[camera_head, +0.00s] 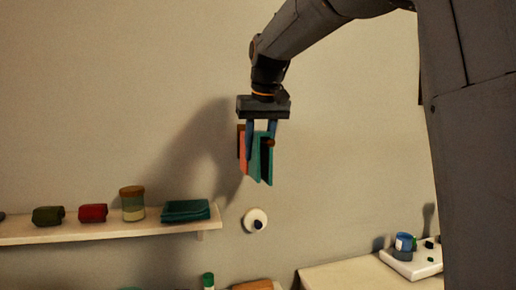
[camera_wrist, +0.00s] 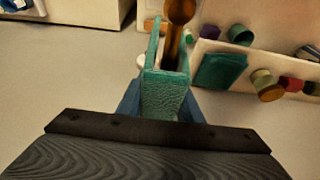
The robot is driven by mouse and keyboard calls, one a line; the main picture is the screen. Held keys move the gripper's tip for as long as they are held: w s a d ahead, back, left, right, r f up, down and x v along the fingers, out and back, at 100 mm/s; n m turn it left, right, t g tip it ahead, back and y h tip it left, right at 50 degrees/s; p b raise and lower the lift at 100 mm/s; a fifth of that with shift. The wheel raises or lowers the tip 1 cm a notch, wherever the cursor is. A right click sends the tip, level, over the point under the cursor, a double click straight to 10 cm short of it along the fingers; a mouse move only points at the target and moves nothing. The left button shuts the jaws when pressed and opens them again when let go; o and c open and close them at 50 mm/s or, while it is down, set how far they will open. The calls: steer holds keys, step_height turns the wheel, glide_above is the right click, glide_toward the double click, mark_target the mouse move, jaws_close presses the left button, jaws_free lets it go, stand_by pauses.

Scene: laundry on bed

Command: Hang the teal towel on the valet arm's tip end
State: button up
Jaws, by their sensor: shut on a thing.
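The teal towel (camera_head: 264,160) hangs folded from my gripper (camera_head: 261,132) in front of the wall. In the wrist view the towel (camera_wrist: 166,92) is between the blue fingers, and my gripper (camera_wrist: 160,105) is shut on it. A brown wooden arm (camera_wrist: 176,45), which looks like the valet arm, shows between the towel's two sides. Its rounded end (camera_head: 269,142) shows at the towel in the head view. Whether the towel rests on it, I cannot tell. A salmon cloth (camera_head: 243,155) hangs just left of the towel, partly hidden by a finger.
A wall shelf (camera_head: 120,232) at left holds a green roll (camera_head: 48,215), a red roll (camera_head: 93,212), a jar (camera_head: 132,204) and a folded dark teal cloth (camera_head: 186,210). A round white wall fitting (camera_head: 255,221) is below the towel.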

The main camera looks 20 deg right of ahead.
steer(key=shift+f, duration=0.1)
steer(key=o, duration=1.1)
steer(key=b+v, duration=0.1)
steer(key=v, duration=0.6)
steer(key=shift+s+r+b, duration=0.15)
steer(key=shift+r+b, duration=0.2)
steer(key=shift+r, duration=0.05)
